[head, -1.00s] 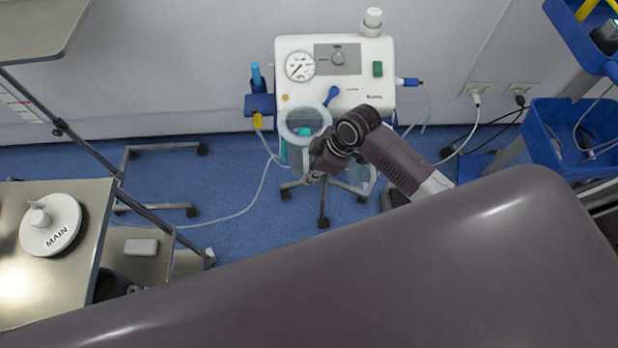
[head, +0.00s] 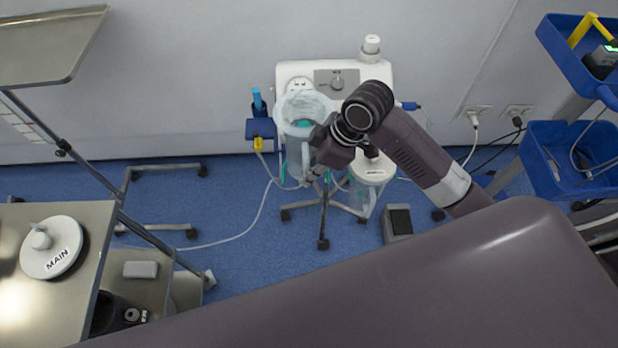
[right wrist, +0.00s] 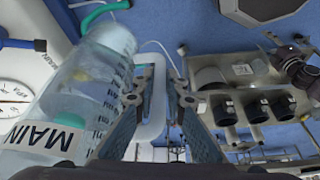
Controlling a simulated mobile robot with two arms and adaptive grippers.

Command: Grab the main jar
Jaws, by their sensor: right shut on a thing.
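The main jar (head: 291,150) is a clear cylinder with a handle, held in front of the suction unit in the head view. In the right wrist view the jar (right wrist: 82,80) fills the left side, tilted, with a white MAIN label. My right gripper (head: 310,178) is at the jar's right side. In the right wrist view its fingers (right wrist: 160,90) are shut on the pale handle loop (right wrist: 152,125). A white round lid (head: 62,262) marked MAIN lies on the steel cart at left. My left gripper is not in view.
The suction unit (head: 380,75) stands behind on a wheeled base. A second clear canister (head: 367,188) hangs just right of my gripper. The steel cart (head: 85,300) is at left, blue bins (head: 575,155) at right.

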